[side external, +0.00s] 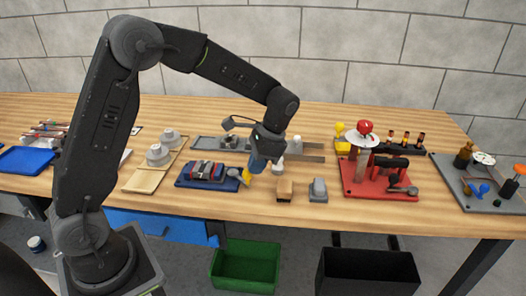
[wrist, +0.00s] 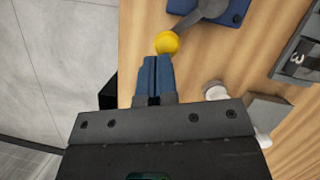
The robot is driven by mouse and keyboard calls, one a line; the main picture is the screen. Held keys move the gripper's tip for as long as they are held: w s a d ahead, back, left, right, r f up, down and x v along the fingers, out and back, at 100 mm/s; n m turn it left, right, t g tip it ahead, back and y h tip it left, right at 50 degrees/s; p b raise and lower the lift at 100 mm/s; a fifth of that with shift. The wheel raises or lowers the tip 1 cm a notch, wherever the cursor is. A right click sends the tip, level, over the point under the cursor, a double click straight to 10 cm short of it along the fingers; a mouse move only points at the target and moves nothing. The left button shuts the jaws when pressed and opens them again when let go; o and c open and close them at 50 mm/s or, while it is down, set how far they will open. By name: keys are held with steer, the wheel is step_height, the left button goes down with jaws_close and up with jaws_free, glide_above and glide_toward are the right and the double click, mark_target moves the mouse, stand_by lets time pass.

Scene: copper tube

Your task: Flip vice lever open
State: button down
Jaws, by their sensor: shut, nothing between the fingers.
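The vice (side external: 207,174) has a dark blue base and grey and red parts on top. It sits on the wooden bench, left of my gripper. Its grey lever (wrist: 188,22) ends in a yellow ball knob (wrist: 167,43); the yellow knob also shows at the vice's right end in the side view (side external: 246,177). My gripper (side external: 256,165) points down beside the knob. In the wrist view its blue fingers (wrist: 153,62) are together and empty, with the tips right by the knob. I cannot tell whether they touch it. Only a corner of the vice's blue base (wrist: 232,12) shows there.
A wooden block (side external: 285,190) and a grey block (side external: 318,190) stand right of my gripper near the bench's front edge. A grey rail (side external: 215,143) lies behind. A red board (side external: 380,185) with tools is farther right. Green (side external: 245,268) and black bins stand below the bench.

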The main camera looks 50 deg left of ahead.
steer(key=shift+s+d+m+t+y, duration=0.1)
steer(key=shift+s+m+t+y, duration=0.45)
steer(key=shift+s+m, duration=1.2)
steer(key=shift+s+a+m+t+y, duration=0.25)
steer(key=shift+s+m, duration=0.35)
steer(key=shift+m, duration=0.6)
steer(key=shift+s+a+m+t+y, duration=0.15)
steer(key=shift+s+m+t+y, duration=0.15)
steer(key=shift+s+m, duration=0.6)
stand_by(1.8)
steer(key=shift+w+m, duration=0.25)
steer(key=shift+w, duration=0.1)
steer(key=w+d+r, duration=0.4)
steer(key=d+r, duration=0.2)
steer(key=r, duration=0.3)
steer(key=shift+w+d+r, duration=0.15)
steer(key=shift+w, duration=0.05)
stand_by(0.4)
